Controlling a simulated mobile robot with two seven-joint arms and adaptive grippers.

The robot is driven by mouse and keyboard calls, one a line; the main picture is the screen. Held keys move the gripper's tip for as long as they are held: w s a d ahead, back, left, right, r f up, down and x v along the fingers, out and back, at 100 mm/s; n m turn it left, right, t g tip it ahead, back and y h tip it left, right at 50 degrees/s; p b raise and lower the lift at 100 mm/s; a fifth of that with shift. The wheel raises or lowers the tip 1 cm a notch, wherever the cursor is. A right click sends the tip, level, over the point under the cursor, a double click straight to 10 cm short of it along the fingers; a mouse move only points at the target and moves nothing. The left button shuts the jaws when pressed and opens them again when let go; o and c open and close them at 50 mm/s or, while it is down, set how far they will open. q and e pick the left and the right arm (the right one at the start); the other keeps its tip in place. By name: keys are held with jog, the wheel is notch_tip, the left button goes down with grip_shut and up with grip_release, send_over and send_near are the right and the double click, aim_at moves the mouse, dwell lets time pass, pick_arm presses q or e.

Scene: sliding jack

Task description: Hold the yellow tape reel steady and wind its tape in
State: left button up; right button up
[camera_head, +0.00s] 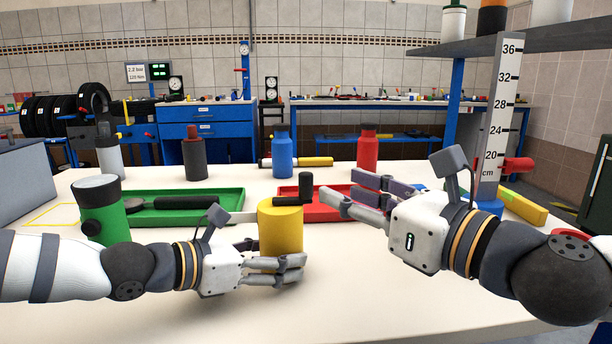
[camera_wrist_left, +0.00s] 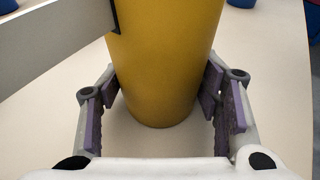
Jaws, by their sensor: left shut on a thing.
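The yellow tape reel (camera_head: 281,226) stands upright on the table, and its lower part fills the middle of the left wrist view (camera_wrist_left: 165,65). A dark crank arm (camera_head: 287,201) with an upright black knob (camera_head: 305,185) sits on its top. A pale grey strip (camera_wrist_left: 50,45), apparently the tape, runs out from the reel to the upper left in the left wrist view. My left gripper (camera_head: 283,268) is shut around the reel's lower part, with purple pads on both sides. My right gripper (camera_head: 348,193) is open and empty, just right of the knob, apart from it.
A green tray (camera_head: 228,207) lies left behind the reel, and a red tray (camera_head: 322,212) right behind it. A green canister (camera_head: 102,212) stands left. Blue (camera_head: 282,158) and red (camera_head: 368,152) bottles stand behind. A tall ruler (camera_head: 497,120) stands right. The front table is clear.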

aim_at(311, 178)
jog(key=x, duration=0.9)
jog(key=shift+w+a, duration=0.2)
jog(key=shift+c, duration=0.6)
grip_shut()
